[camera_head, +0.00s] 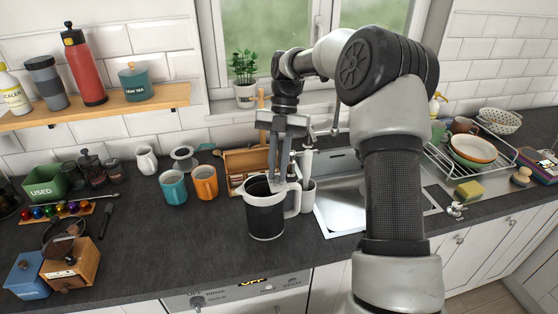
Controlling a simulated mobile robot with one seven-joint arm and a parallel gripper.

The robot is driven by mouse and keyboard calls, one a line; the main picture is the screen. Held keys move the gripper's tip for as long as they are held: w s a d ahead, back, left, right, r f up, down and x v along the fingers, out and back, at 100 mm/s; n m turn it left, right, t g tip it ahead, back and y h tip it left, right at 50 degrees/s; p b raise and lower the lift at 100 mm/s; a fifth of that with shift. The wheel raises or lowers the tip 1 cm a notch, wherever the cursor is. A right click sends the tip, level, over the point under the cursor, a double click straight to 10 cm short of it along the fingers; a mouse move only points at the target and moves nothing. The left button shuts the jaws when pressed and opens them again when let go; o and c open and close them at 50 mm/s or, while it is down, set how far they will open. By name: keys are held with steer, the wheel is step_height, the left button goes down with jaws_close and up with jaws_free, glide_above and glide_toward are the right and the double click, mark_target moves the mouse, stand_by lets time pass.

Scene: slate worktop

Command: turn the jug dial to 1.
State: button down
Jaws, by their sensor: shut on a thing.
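The jug (264,217) is dark with a pale rim and a pale handle on its right side. It stands upright on the slate worktop in front of the sink's left end. My gripper (279,185) points down at the top of the jug, on the handle side. Its fingers are shut on a small part there, which looks like the jug dial. The fingers hide most of that part, and no number or pointer on it can be read.
An orange mug (205,183) and a teal mug (173,187) stand left of the jug. A wooden box (246,161) is behind it. The sink (338,213) is on the right, partly behind my arm. Worktop left of the jug's front is clear.

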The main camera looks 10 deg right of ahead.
steer(key=shift+a+n+h+p, duration=0.15)
steer(key=shift+n+h+p, duration=0.25)
steer(key=shift+n+p, duration=0.6)
steer(key=shift+n, duration=0.4)
steer(key=c, duration=1.7)
jaws_free()
steer(key=shift+w, duration=0.1)
steer(key=v, duration=1.2)
steer(key=shift+w+f+p, duration=0.1)
steer(key=shift+w+p, duration=0.05)
steer(key=shift+p, duration=0.2)
steer(key=shift+a, duration=0.1)
